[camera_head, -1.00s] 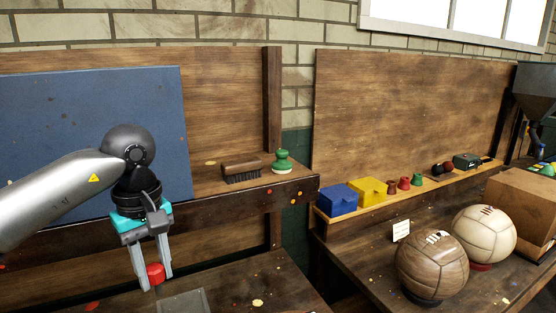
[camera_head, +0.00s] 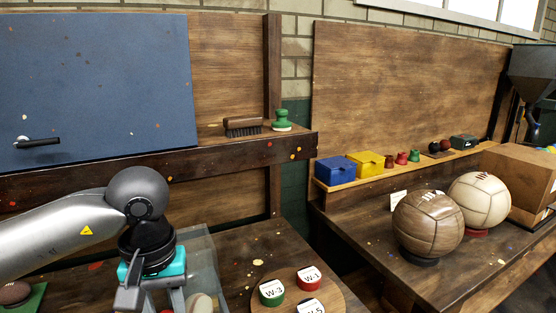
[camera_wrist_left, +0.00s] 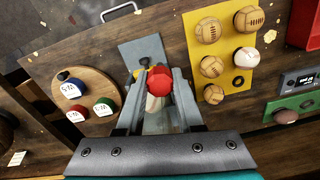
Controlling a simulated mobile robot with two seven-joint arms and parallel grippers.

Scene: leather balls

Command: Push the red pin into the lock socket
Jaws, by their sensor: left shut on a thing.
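The red pin (camera_wrist_left: 159,83), with a round red head, is held between the fingers of my left gripper (camera_wrist_left: 157,78) in the left wrist view. A pale part shows just below its head. Beyond it lies a grey plate (camera_wrist_left: 138,52) with small yellow and black parts close to the pin; I cannot tell whether the lock socket is among them or whether the pin touches it. In the head view my left gripper (camera_head: 162,305) is at the bottom edge, its fingertips mostly cut off. My right gripper is in neither view.
A round wooden board (camera_head: 335,291) with labelled tins stands right of the gripper. A clear panel (camera_head: 205,248) stands close beside it. The wrist view shows a yellow mat (camera_wrist_left: 238,62) with several balls and a green mat (camera_wrist_left: 276,103). Two larger balls sit on the right bench.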

